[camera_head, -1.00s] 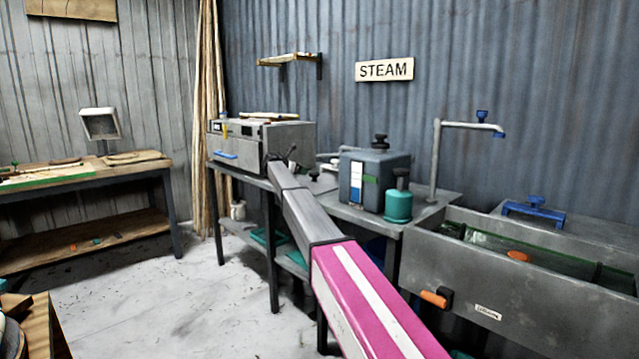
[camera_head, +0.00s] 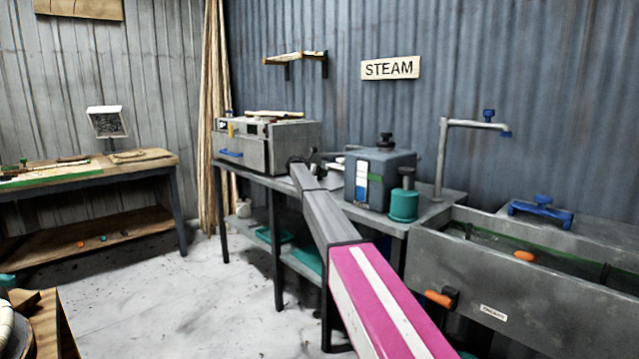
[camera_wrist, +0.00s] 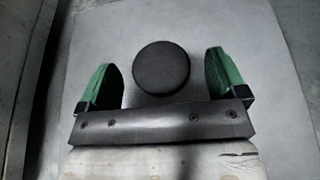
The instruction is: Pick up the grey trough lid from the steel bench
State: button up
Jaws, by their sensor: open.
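In the wrist view, a flat grey plate with a round black knob (camera_wrist: 162,69) fills most of the picture; it looks like the grey trough lid (camera_wrist: 230,30). My gripper (camera_wrist: 163,78) is open, with one green fingertip on each side of the knob and a gap on both sides. I cannot tell how far above the plate the fingertips are. In the head view, my arm reaches to the steel bench (camera_head: 357,210), and its far end is beside the grey steam box (camera_head: 290,147). The lid is not clear there.
A dark boiler (camera_head: 378,180) and a teal canister (camera_head: 404,203) stand on the bench right of my arm. A grey metal trough (camera_head: 500,283) with orange handles is at the right, near a blue clamp-like handle (camera_head: 541,211). Open floor (camera_head: 190,300) lies to the left.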

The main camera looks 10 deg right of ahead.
grip_shut()
jog(key=shift+r, duration=0.1)
